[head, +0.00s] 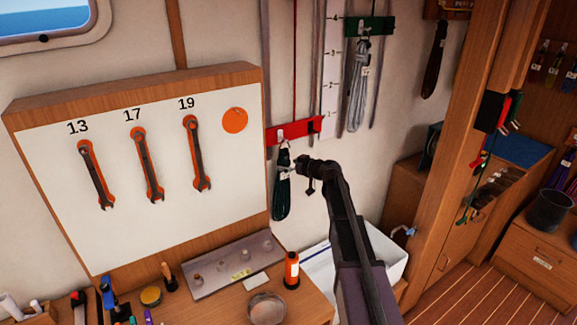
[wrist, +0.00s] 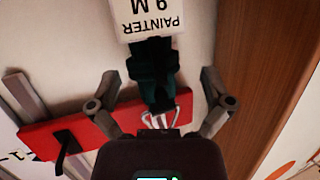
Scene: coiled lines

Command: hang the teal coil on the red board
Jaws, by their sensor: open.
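The teal coil (head: 281,188) hangs below the red board (head: 308,128) in the head view, dark and long, upright against the wall. In the wrist view the teal coil (wrist: 156,62) carries a white tag reading PAINTER 9 M, and its top end lies at a metal hook (wrist: 166,118) on the red board (wrist: 45,138). It appears to hang on that hook. My gripper (head: 291,166) is at the coil's upper part. In the wrist view my gripper (wrist: 158,78) is open, with one finger on each side of the coil and visible gaps. The exact seating on the hook is partly hidden.
A wooden-framed tool board (head: 235,180) with several wrenches stands close left of the coil. A grey coil (head: 357,85) hangs from a green board (head: 370,26) to the upper right. An orange bottle (head: 291,270) and white bin (head: 388,262) are below.

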